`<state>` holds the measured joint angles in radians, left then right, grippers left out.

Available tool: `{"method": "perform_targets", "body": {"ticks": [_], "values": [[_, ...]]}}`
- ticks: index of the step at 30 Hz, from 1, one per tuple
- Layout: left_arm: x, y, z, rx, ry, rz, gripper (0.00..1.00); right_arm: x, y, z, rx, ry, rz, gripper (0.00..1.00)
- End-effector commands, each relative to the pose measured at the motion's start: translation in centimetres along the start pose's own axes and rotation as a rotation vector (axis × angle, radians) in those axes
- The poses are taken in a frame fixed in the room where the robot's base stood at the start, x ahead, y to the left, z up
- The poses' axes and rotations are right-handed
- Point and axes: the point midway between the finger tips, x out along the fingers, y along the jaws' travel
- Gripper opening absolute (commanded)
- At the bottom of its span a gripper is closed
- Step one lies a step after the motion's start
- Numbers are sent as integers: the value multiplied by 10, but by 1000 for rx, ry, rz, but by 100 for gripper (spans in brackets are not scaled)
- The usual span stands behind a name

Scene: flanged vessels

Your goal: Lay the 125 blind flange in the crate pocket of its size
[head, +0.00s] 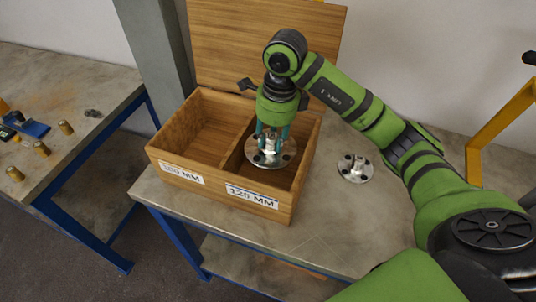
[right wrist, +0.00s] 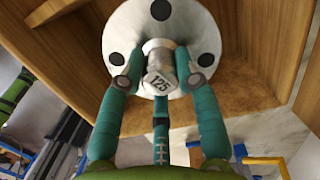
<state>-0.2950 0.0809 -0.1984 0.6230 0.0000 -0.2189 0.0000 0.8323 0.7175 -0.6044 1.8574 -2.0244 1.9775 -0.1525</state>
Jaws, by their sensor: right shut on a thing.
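The 125 blind flange (head: 264,159) is a round grey metal disc with dark bolt holes and a central knob. In the right wrist view the knob (right wrist: 159,78) is marked 125. My right gripper (head: 270,139) is shut on this knob, its teal fingers around it, pointing down. The flange is over or within the right pocket of the wooden crate (head: 217,186), whose front label reads 125 MM (head: 252,196). I cannot tell its gap to the pocket floor. My left gripper is not in view.
A smaller flange (head: 355,169) lies on the table (head: 330,225) right of the crate. The crate's lid (head: 225,45) stands open behind. A grey post (head: 155,50) rises back left. Another bench (head: 60,95) at left holds small brass-coloured parts.

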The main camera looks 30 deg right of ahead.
Motion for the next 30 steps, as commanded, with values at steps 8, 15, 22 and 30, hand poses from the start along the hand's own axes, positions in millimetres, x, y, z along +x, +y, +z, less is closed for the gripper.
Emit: {"method": "perform_targets", "body": {"ticks": [8,15,22,30], "values": [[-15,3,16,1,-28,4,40,40,1,-4,0,-3,1,0],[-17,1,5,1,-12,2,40,54,0,-5,-1,-4,-2,0],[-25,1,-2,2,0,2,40,81,1,-7,0,-3,0,0],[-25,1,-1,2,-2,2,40,88,0,-8,-2,-5,-3,0]]}}
